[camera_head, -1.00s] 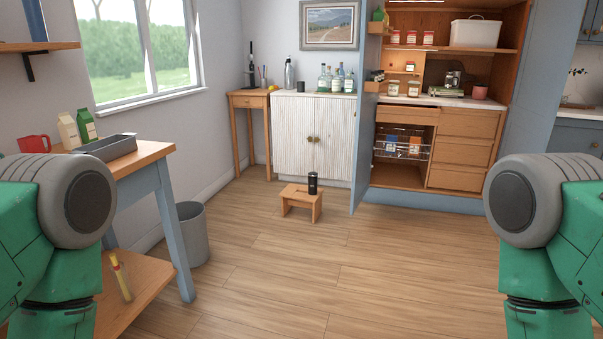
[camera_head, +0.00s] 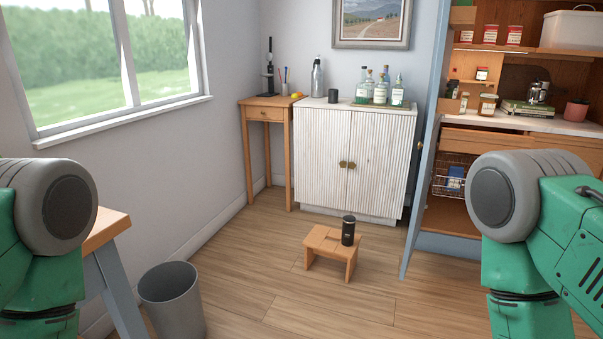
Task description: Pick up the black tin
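The black tin (camera_head: 348,231) stands upright on a small wooden step stool (camera_head: 322,240), near its right end. The stool is on the floor in front of the white ribbed cabinet. Both of my arms show only as green and grey links at the left and right edges of the head view, well apart from the tin. Neither gripper is in the picture.
The white cabinet (camera_head: 332,165) stands behind the stool, with bottles (camera_head: 381,90) on top. The open blue larder door (camera_head: 426,150) is to the right. A grey bin (camera_head: 172,297) and a table (camera_head: 108,232) are at the left. Floor around the stool is clear.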

